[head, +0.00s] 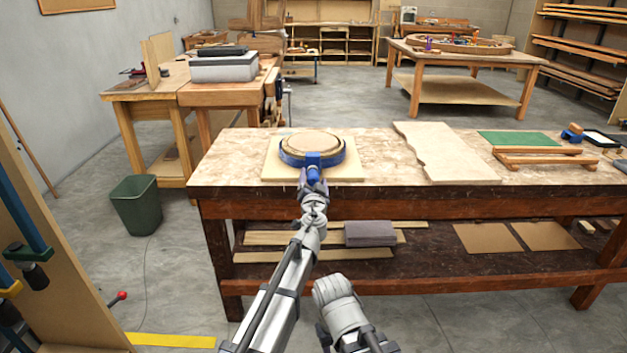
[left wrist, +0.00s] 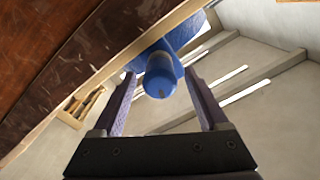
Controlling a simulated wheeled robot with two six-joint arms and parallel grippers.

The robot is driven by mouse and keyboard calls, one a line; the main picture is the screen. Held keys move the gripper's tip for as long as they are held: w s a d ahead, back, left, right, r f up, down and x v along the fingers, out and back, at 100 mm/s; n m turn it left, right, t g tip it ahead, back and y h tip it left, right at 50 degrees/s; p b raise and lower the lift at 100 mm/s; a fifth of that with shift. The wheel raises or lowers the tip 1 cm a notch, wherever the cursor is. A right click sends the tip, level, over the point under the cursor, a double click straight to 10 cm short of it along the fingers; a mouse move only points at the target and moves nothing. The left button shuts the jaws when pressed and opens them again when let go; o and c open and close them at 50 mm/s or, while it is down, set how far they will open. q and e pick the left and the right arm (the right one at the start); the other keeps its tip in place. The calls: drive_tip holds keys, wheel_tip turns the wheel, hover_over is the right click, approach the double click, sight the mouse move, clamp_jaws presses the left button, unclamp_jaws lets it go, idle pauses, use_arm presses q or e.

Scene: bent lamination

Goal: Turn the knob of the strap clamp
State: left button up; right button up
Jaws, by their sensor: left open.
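The blue strap clamp (head: 289,158) wraps round a round wooden form (head: 312,143) on a pale square board (head: 350,173) at the bench's front edge. Its blue knob (head: 314,173) points toward me. My left gripper (head: 313,181) is at the knob, partly covering it. In the left wrist view the knob (left wrist: 160,77) shows between the two open fingers of my left gripper (left wrist: 160,72), with a gap visible on each side. The clamp's blue body (left wrist: 180,40) is behind the knob.
The workbench (head: 390,150) also carries a ragged-edged light sheet (head: 440,152), a green mat (head: 518,139) and wooden strips (head: 545,158) to the right. Boards and a grey block (head: 370,234) lie on its lower shelf. A green bin (head: 136,205) stands on the floor to the left.

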use_arm(q)
drive_tip(key=s, duration=0.7)
drive_tip(key=shift+s, duration=0.2)
